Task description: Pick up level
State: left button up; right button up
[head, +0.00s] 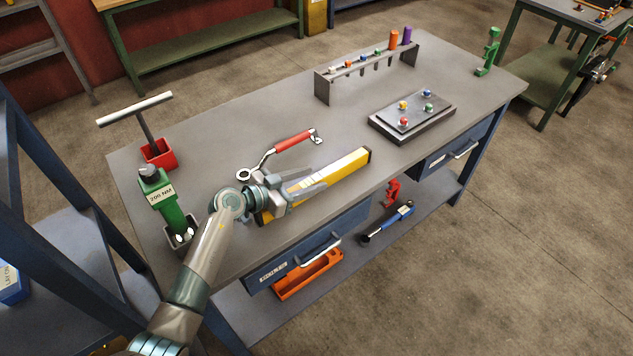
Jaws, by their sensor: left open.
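The level (345,167) is a long yellow bar with a dark end cap, lying on the grey workbench. It runs diagonally, with its far end at the upper right. My left gripper (314,180) is open, over the middle and near part of the level, and hides some of it. I cannot tell whether the fingers touch the level or stand just above it. My right gripper is not in view.
A red-handled wrench (292,142) lies close behind the level. A green 200 NM tool (168,202) and a T-handle in a red holder (158,153) stand at left. A block with colored knobs (412,118) and a tool rack (368,68) stand further right.

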aim_at(311, 180)
pick_arm(q)
jog(key=shift+w+d+f, duration=0.15)
jog(key=shift+w+d, duration=0.05)
jog(key=shift+d, duration=0.1)
grip_shut()
jog(key=shift+r, duration=0.25)
jog(key=shift+r, duration=0.65)
notch_tip(311, 180, up, 3)
jog(key=shift+f, duration=0.2)
jog(key=s+d+r, duration=0.2)
jog(key=d+r, duration=0.1)
jog(key=d, duration=0.2)
jog(key=s+d+r+b, duration=0.1)
jog(key=s+d+r, duration=0.1)
jog(key=d, duration=0.3)
jog(key=shift+s+d+r, duration=0.35)
jog(key=shift+r, duration=0.55)
